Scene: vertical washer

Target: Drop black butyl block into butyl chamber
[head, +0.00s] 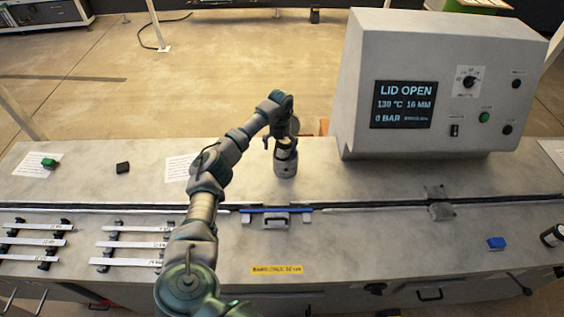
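A small black block (122,168) lies on the left part of the grey worktop, between two white paper labels; it looks like the butyl block. My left arm comes in from the bottom and bends over the middle of the worktop. Its end (286,150) points down at a grey cylindrical part (285,166) left of the control box. The fingers are too small and hidden to read, and I cannot tell whether anything is held. The black block is well to the left of this arm end. I cannot clearly make out the butyl chamber's opening. My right gripper is not in view.
A green block (49,163) lies far left, a blue block (495,243) on the right. The control box (440,90) reads "LID OPEN". A long dark slot (400,204) crosses the worktop, with a blue-edged handle piece (276,219) at its middle. White strips (140,245) lie front left.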

